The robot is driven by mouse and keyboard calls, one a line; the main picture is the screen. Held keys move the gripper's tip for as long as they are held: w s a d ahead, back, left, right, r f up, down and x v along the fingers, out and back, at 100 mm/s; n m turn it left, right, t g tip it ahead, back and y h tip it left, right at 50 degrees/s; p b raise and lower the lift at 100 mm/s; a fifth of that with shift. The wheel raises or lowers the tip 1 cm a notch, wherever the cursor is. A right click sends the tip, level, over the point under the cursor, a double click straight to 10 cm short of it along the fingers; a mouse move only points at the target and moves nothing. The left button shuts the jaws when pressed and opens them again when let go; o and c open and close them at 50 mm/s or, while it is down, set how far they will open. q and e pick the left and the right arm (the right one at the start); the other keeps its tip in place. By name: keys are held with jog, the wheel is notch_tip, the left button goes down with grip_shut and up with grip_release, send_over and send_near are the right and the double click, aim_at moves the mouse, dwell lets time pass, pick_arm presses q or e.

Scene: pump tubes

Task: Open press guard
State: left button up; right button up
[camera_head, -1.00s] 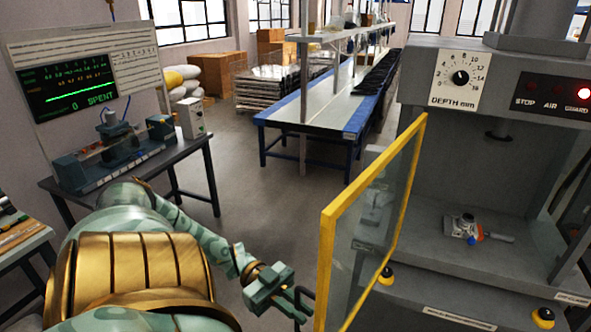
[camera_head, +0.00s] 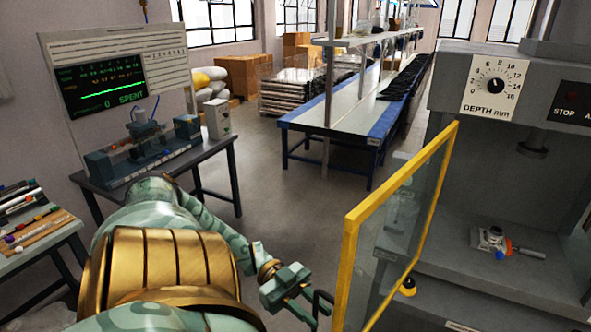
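The press guard (camera_head: 408,210), a clear panel in a yellow frame, stands swung out from the front of the grey press (camera_head: 500,155), with the work space open to view beside it. Its dark handle (camera_head: 324,303) sticks out on the left near the bottom of the frame. My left gripper (camera_head: 312,308) is just left of the handle, with its fingers apart and pointing toward it. I see no clear grip, and whether a finger touches the handle is hard to tell. My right gripper is out of view.
A small metal fixture with blue and orange parts (camera_head: 492,238) sits inside the press. A bench with a test rig (camera_head: 140,150) and a side table with tools (camera_head: 35,225) stand left. A blue-edged conveyor table (camera_head: 330,115) stands behind. The floor between is clear.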

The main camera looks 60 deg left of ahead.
pick_arm(q)
jog(key=b+v, duration=0.4)
jog(key=v, duration=1.1)
jog(key=shift+s+a, duration=0.25)
jog(key=shift+a, duration=0.05)
jog(key=shift+f, duration=0.1)
